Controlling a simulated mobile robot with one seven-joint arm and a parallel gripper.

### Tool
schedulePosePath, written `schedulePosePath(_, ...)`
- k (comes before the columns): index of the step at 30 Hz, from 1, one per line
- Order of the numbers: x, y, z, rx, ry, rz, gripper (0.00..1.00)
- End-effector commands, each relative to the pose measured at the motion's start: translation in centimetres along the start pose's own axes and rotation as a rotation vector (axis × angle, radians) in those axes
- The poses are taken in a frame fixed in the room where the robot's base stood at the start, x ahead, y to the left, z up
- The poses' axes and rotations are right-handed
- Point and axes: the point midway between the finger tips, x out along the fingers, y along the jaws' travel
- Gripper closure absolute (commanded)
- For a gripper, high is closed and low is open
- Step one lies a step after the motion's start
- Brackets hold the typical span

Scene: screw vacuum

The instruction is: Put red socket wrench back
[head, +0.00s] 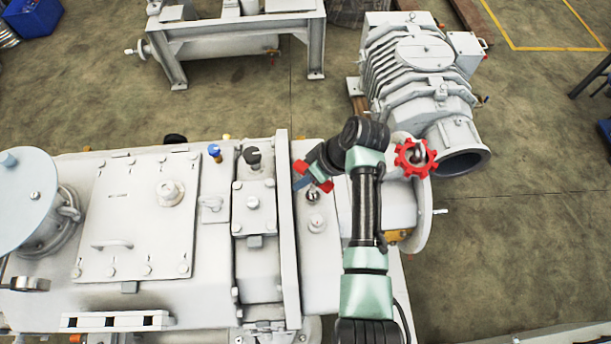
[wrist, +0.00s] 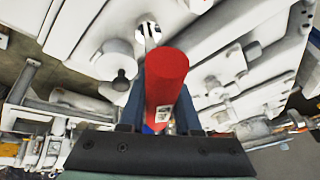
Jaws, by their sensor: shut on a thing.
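Much of the wrench is hidden by the gripper.
A red handwheel (head: 415,157) stands close to the right of my arm. A vertical plate (head: 287,230) and a black-capped knob (head: 253,160) are to the left of my gripper. A ribbed pump (head: 420,60) stands behind at the right. Open floor (head: 530,230) lies to the right.

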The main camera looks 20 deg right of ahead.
Motion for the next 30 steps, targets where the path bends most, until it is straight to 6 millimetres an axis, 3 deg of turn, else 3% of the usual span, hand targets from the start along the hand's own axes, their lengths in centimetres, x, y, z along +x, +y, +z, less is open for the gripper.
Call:
schedulePosePath(3,0.3,0.1,0.1,0.000,0.001,0.001,1.00)
schedulePosePath(4,0.3,0.1,0.1,0.000,0.000,0.000,0.67)
schedulePosePath(9,0.3,0.1,0.1,0.000,0.000,0.000,0.38)
schedulePosePath(21,-0.6,0.0,-0.1,0.000,0.002,0.001,0.38)
schedulePosePath(30,-6.6,0.1,0.0,0.000,0.003,0.004,0.38)
